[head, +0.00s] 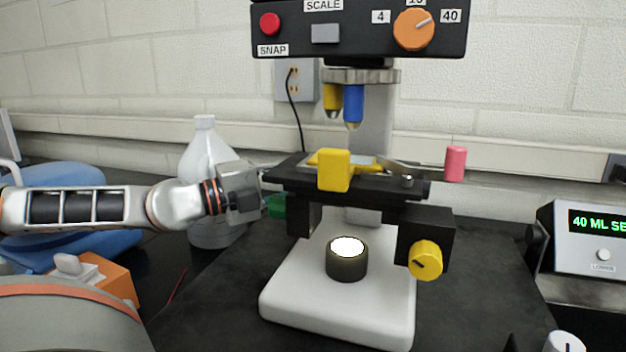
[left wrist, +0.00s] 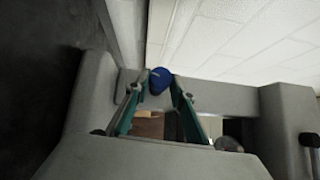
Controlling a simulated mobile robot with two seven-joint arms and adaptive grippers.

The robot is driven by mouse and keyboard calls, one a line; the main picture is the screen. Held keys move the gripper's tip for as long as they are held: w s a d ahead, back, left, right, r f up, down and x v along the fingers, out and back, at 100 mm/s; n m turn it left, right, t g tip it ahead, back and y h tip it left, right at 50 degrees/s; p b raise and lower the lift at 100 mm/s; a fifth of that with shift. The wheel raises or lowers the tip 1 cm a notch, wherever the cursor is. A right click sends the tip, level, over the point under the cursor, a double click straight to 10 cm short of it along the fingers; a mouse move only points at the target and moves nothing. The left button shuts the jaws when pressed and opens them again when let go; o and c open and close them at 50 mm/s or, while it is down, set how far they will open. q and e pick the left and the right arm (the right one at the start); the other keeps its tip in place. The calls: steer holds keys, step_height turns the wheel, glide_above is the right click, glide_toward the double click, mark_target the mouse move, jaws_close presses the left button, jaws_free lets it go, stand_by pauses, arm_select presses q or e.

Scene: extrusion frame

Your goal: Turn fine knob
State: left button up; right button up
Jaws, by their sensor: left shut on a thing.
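The microscope has a white base (head: 335,305) and a dark stage (head: 385,187). A yellow knob (head: 426,260) with a dark pointer mark sits on its right side block. My left gripper (head: 262,172) is at the left side of the stage. In the left wrist view, my left gripper's fingertips (left wrist: 163,92) are closed on either side of a round blue knob (left wrist: 159,79) with a small light mark. The blue knob is hidden in the head view. Which knob is the fine one is not labelled. My right gripper is not in view.
A pink-tipped lever (head: 455,164) juts right from the stage. A display box (head: 590,240) stands at right.

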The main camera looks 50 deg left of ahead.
arm_select(q)
steer(key=shift+f, duration=0.1)
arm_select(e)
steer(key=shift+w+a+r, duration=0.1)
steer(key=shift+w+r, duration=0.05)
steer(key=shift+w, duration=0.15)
arm_select(q)
steer(key=shift+m, duration=0.3)
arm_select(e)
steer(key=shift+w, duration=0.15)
